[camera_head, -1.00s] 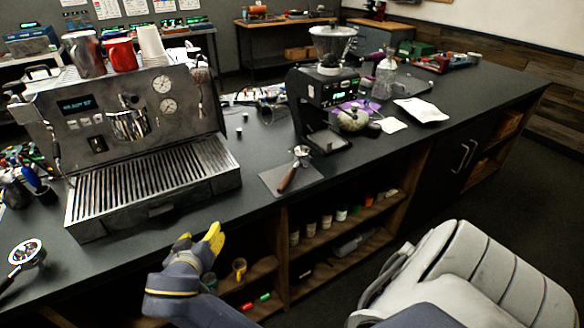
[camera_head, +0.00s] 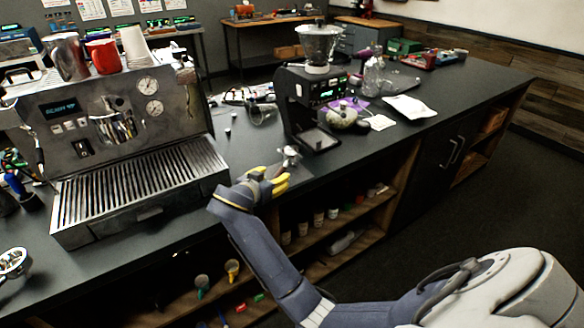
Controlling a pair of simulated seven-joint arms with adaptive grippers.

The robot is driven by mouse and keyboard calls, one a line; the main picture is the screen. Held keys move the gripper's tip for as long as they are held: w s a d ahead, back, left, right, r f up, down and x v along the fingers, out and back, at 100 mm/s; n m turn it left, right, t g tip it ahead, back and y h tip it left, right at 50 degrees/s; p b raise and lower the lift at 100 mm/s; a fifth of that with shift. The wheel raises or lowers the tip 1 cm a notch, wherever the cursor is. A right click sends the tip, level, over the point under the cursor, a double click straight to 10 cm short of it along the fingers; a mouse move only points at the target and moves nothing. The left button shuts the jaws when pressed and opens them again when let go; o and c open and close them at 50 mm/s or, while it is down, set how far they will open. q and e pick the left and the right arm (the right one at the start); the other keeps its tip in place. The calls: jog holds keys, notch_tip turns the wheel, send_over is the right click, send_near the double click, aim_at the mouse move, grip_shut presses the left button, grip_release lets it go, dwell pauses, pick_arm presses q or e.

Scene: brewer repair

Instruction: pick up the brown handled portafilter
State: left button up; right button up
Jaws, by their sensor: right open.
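The brown handled portafilter (camera_head: 291,154) is on a mat (camera_head: 304,171) on the counter, in front of the grinder. Its metal head shows, but its brown handle is hidden behind my right gripper. My right gripper (camera_head: 281,179), with yellow fingertips, is open at the front edge of the counter, over the handle side of the portafilter. I cannot tell whether the fingers touch the handle. My left gripper is not in view.
The espresso machine (camera_head: 105,135) stands left of my right gripper. The grinder (camera_head: 305,105) stands close behind the portafilter. Another portafilter (camera_head: 12,262) lies at the lower left. Open shelves (camera_head: 330,235) with bottles and cups are below the counter.

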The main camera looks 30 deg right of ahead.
aim_at(278, 174)
jog(key=shift+x, duration=3.2)
jog(key=shift+f, duration=0.1)
grip_shut()
